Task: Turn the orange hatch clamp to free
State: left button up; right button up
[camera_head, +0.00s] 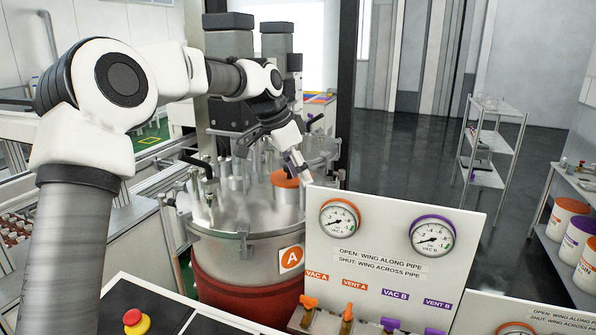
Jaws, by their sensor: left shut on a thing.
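The metal vessel (222,226) with the orange A label stands left of centre. An orange part (283,180), which looks like the hatch clamp, sits on a short metal neck on its lid. My left gripper (302,173) reaches down over the lid from the upper left, with its tips at the right side of the orange part. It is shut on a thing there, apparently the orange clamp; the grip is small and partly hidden. I cannot tell which way the clamp is turned. My right gripper is not in view.
A white panel (393,272) with two gauges stands in front of the lid on the right. Orange and purple valve wings (308,302) sit below it. Several pipes and a black handle (196,165) rise from the lid's left. A red stop button (132,317) is at lower left.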

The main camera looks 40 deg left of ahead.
pick_arm(q)
jog(key=shift+f, duration=0.15)
jog(key=o, duration=1.1)
jog(key=shift+o, duration=0.2)
jog(key=shift+w+d, duration=0.1)
jog(key=shift+w, duration=0.05)
jog(key=v, duration=1.2)
jog(key=shift+w, duration=0.2)
